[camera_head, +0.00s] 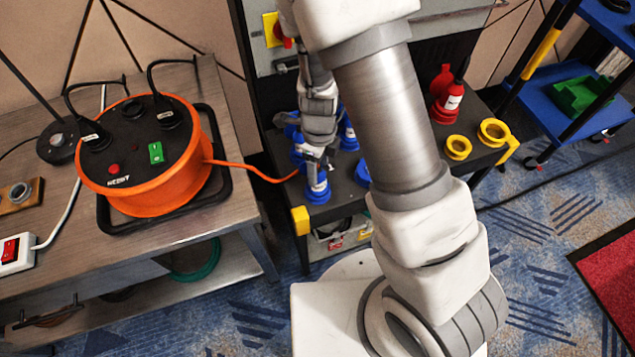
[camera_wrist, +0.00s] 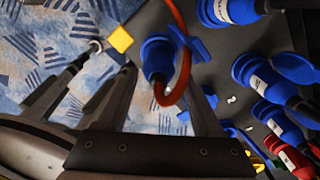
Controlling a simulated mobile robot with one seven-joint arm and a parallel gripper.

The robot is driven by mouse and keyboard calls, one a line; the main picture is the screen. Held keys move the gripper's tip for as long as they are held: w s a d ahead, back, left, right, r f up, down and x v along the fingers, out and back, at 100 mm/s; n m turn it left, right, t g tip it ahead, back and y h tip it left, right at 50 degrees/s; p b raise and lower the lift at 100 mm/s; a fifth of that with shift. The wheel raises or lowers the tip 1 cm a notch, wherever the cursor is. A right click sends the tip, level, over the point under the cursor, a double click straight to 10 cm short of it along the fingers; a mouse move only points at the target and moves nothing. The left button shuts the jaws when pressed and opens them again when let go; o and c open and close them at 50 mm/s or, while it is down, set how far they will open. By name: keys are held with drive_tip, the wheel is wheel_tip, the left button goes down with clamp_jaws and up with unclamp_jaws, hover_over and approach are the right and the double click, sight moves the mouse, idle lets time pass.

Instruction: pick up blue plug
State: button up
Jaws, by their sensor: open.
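Several blue plugs are in view. One blue plug (camera_head: 316,187) stands near the front left corner of the dark bench top, by the end of an orange cable. In the wrist view a blue plug (camera_wrist: 158,58) with an orange-red cable shows between the spread fingers of my gripper (camera_wrist: 162,82). The fingers are open, and I cannot tell whether they touch it. In the head view my gripper (camera_head: 320,153) is over the bench's left side, partly hiding the blue plugs there. More blue plugs (camera_wrist: 268,78) line the right of the wrist view.
The orange cable (camera_head: 250,166) runs to an orange reel (camera_head: 150,170) on the left table. A red plug (camera_head: 448,98) and yellow rings (camera_head: 458,147) sit on the bench's right side. A yellow corner piece (camera_head: 300,220) marks the bench's front edge.

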wheel_tip(320, 180, down, 4)
drive_tip(key=shift+a+f+b, duration=0.1)
drive_tip(key=shift+a+b, duration=0.05)
drive_tip(key=shift+b, duration=0.45)
drive_tip(key=shift+c, duration=0.3)
clamp_jaws()
